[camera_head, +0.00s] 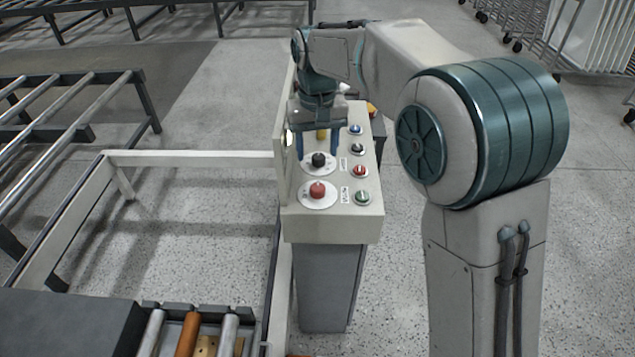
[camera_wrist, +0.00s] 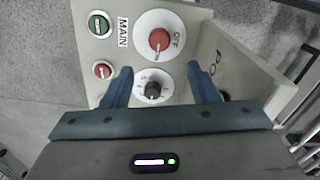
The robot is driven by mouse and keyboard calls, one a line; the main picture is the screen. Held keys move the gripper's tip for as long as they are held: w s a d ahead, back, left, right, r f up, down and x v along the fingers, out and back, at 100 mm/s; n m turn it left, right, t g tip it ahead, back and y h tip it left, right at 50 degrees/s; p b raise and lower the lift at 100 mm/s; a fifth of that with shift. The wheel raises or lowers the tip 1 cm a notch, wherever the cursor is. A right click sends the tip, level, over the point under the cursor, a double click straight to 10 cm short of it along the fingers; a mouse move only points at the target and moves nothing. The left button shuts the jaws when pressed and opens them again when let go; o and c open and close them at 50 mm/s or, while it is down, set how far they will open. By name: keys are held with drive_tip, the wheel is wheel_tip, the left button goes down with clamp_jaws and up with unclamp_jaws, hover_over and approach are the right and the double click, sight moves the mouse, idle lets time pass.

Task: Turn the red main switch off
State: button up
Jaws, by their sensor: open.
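The red main switch (camera_head: 317,190) is a round red knob on a white disc at the near end of the control box's top. In the wrist view the red knob (camera_wrist: 159,39) has OFF printed on its right and a MAIN label to its left. Its pale mark appears toward the knob's lower side there; its exact setting is hard to tell. My gripper (camera_head: 317,147) is open, fingers pointing down, above the black knob beyond the red one. In the wrist view my fingertips (camera_wrist: 160,70) straddle the black knob's area, apart from the red knob.
The control box (camera_head: 333,229) stands on a grey pedestal. A black knob (camera_head: 318,160) sits beyond the red one, with a column of small buttons to the right. An upright plate (camera_wrist: 245,67) edges the panel's left side. Roller conveyors (camera_head: 190,335) lie to the left.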

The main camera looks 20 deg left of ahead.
sight(317, 186)
wheel_tip(317, 186, down, 11)
drive_tip(key=shift+f, duration=0.1)
idle(0.3)
drive_tip(key=c, duration=1)
